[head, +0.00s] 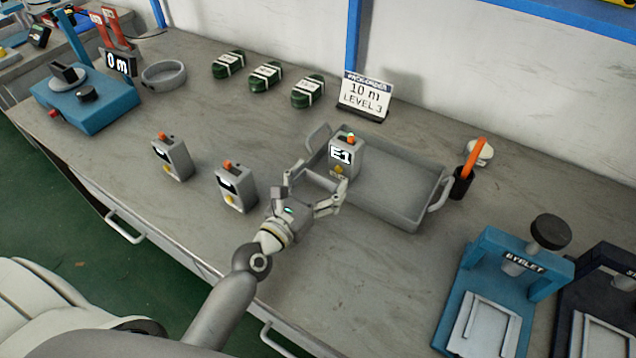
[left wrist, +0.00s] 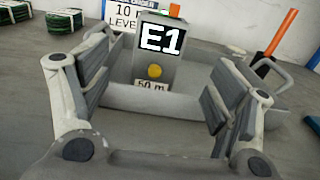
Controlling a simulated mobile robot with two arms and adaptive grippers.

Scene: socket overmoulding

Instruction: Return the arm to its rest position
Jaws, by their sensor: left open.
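My left gripper (head: 318,194) is open at the near left side of the grey tray, with its fingers apart. It also shows in the left wrist view (left wrist: 150,105), empty between its fingers. A grey box device marked E1 (head: 345,158) stands upright at the tray's left end, just beyond the fingertips. In the left wrist view the E1 device (left wrist: 157,50) shows a yellow button and a "50 m" label. My left arm reaches in from the lower left over the bench edge. My right gripper is not in view.
Two similar grey devices (head: 172,157) (head: 236,187) stand left of the gripper. The grey tray (head: 405,218) is otherwise empty. Green coils (head: 267,77) and a "10 m LEVEL 3" sign (head: 364,97) stand behind. A blue press (head: 512,270) is at the right. A cup with an orange tool (head: 461,184) stands beside the tray.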

